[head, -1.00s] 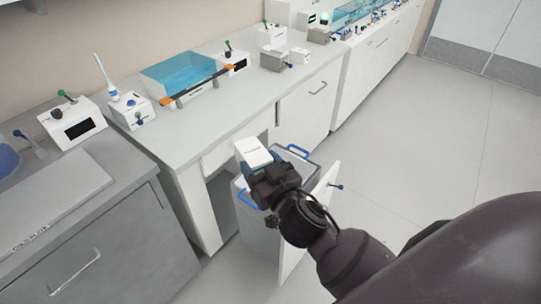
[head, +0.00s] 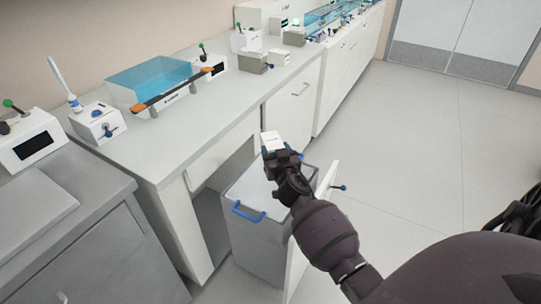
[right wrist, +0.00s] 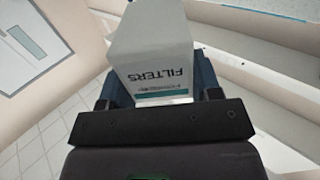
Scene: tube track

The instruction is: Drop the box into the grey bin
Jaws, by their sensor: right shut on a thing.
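A small white box (head: 271,141) is held in my right gripper (head: 277,153) in the head view. In the right wrist view the box (right wrist: 150,55) shows "FILTERS" lettering and a teal stripe, and sits between the gripper's fingers (right wrist: 155,88). The grey bin (head: 262,240) stands on the floor in front of the counter, with a blue handle on its near side. The held box appears above the bin's far part in the head view; its exact height over the rim is hard to tell. My left gripper is not in view.
An open white cabinet door (head: 312,230) stands just right of the bin. The counter (head: 175,140) behind carries a blue-water bath (head: 160,85) and several small instruments. The floor (head: 430,150) at right is clear.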

